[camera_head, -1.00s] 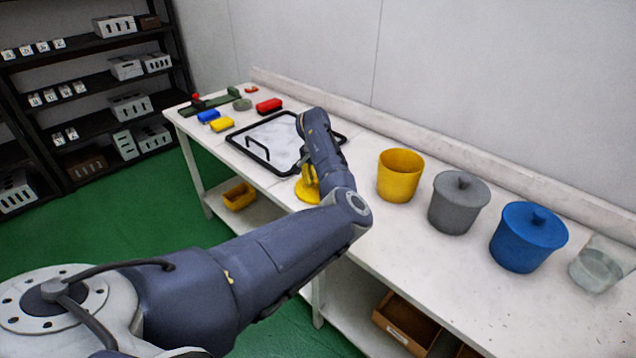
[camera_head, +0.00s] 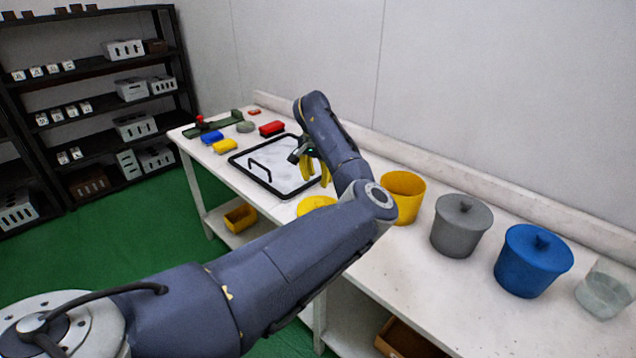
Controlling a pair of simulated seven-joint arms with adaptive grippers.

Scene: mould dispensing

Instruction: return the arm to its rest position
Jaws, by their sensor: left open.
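My left arm reaches in from the lower left across the table. My left gripper (camera_head: 316,172) hangs over the right part of the black-rimmed tray (camera_head: 236,163), its yellow fingers apart with nothing visible between them. A round yellow lid-like piece (camera_head: 314,205) lies on the white table (camera_head: 395,268) just in front of the tray, partly hidden by my arm. The gripper is apart from it. My right gripper is not in view.
A yellow pot (camera_head: 405,198), a lidded grey pot (camera_head: 461,228), a lidded blue pot (camera_head: 531,263) and a clear container (camera_head: 604,293) stand along the table's right. Shelving (camera_head: 95,100) stands at left.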

